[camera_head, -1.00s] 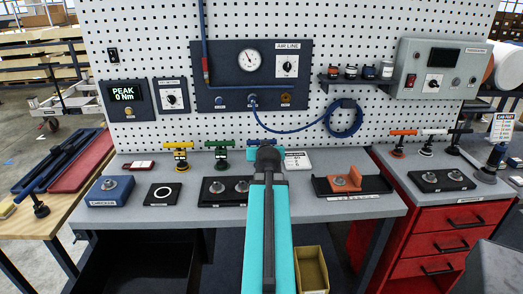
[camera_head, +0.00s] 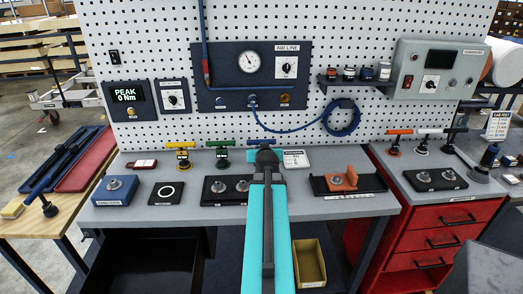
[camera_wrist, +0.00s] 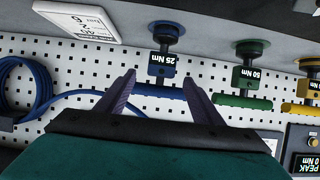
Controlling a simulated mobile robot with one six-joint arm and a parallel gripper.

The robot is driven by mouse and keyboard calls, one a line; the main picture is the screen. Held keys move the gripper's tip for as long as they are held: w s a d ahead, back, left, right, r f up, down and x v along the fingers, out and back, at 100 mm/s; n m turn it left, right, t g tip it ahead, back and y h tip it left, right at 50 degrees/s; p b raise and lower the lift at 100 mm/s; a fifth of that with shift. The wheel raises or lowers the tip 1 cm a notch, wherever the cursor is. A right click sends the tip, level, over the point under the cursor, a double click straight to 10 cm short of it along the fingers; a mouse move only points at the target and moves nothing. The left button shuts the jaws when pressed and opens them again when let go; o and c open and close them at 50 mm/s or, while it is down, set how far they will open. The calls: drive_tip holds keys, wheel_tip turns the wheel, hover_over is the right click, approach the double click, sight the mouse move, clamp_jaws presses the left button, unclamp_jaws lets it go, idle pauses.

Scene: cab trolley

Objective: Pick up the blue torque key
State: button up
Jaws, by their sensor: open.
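The blue torque key (camera_wrist: 163,68), labelled 25 Nm, shows in the wrist view with its T-bar handle between my fingers. In the head view only a bit of its blue handle (camera_head: 256,141) shows at the back of the bench; my arm hides the rest. My gripper (camera_wrist: 159,77) is open, one finger on each side of the key in the picture. I cannot tell whether the fingers reach around it or touch it. In the head view my gripper (camera_head: 265,155) is mostly covered by its own turquoise arm.
A green key (camera_head: 222,153) and a yellow key (camera_head: 181,155) stand left of the blue one. A white label card (camera_head: 295,159) is close on the right. The pegboard (camera_head: 330,35) rises behind. A blue hose (camera_head: 290,131) hangs there. Fixture blocks (camera_head: 115,188) line the bench front.

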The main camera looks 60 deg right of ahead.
drive_tip(key=shift+p+x, duration=0.5)
drive_tip(key=shift+x, duration=1.75)
drive_tip(key=shift+w+d+f, duration=0.1)
drive_tip(key=shift+f, duration=0.05)
drive_tip(key=shift+p+x, duration=1.4)
drive_tip(key=shift+x, duration=1.2)
drive_tip(key=shift+f, duration=0.15)
drive_tip(key=c, duration=1.4)
